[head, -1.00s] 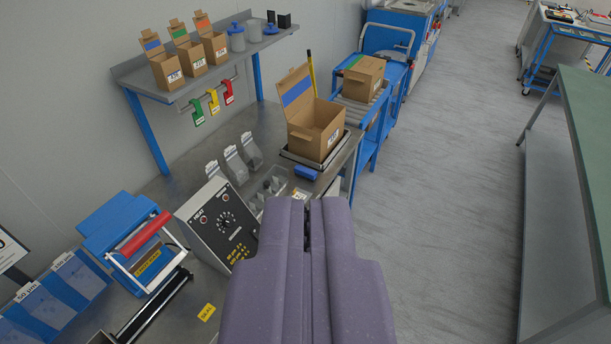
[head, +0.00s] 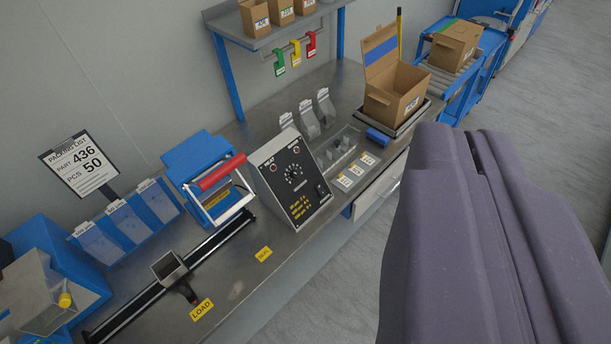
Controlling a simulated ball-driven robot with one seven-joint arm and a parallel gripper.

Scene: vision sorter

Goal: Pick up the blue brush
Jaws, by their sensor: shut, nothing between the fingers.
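My gripper (head: 474,152), a large purple-grey shape at the right of the head view, is shut with its two halves together. It is in front of the bench and hides part of the floor. No clear brush shape shows. A small blue block (head: 381,139) lies on the bench just in front of the open cardboard box; I cannot tell whether it is the blue brush. The gripper appears to the right of it in the picture and apart from it.
A steel bench (head: 240,270) holds a control box (head: 290,190), a blue sealer with a red handle (head: 222,172), blue bins (head: 128,222) and an open cardboard box (head: 395,85). A shelf (head: 228,20) hangs above. Grey floor (head: 545,95) is clear at upper right.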

